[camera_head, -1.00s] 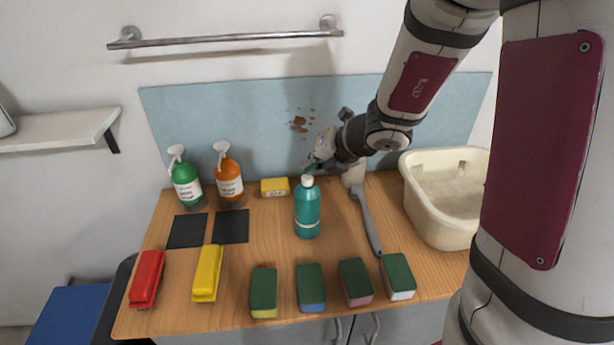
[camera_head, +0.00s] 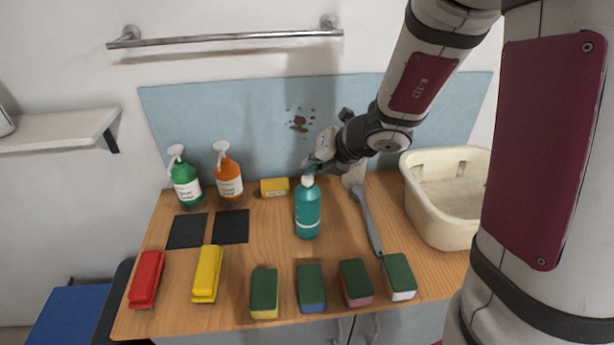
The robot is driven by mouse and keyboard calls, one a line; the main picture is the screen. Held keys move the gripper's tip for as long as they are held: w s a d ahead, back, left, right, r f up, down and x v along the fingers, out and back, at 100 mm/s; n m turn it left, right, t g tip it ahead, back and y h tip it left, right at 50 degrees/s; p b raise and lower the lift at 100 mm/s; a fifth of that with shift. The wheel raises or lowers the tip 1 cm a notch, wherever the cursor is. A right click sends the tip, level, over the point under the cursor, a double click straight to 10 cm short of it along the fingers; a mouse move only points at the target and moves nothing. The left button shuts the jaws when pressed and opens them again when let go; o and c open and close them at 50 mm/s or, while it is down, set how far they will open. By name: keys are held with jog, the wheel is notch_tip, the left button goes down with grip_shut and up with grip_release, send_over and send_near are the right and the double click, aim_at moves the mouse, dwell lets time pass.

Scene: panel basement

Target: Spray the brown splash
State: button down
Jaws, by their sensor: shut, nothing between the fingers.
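The brown splash (camera_head: 299,123) is a patch of brown spots on the light blue wall panel (camera_head: 235,108) behind the worktop. A teal bottle (camera_head: 307,212) with a white neck stands upright on the worktop, below and in front of the splash. My gripper (camera_head: 311,170) is shut and empty, right behind or at the top of the teal bottle; I cannot tell whether it touches it. A green spray bottle (camera_head: 186,184) and an orange spray bottle (camera_head: 229,178), both with white heads, stand upright at the back left.
Several green-topped sponges (camera_head: 311,287) line the front edge. Red (camera_head: 147,279) and yellow (camera_head: 207,274) brushes lie front left, behind them two dark squares (camera_head: 231,227). A yellow box (camera_head: 274,187) stands at the back. A grey-handled tool (camera_head: 367,222) and cream basin (camera_head: 443,205) are right.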

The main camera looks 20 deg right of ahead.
jog(key=shift+f, duration=0.35)
jog(key=shift+r, duration=0.45)
dwell(0.4)
jog(key=shift+r+p, duration=3.05)
jog(key=shift+p, duration=0.05)
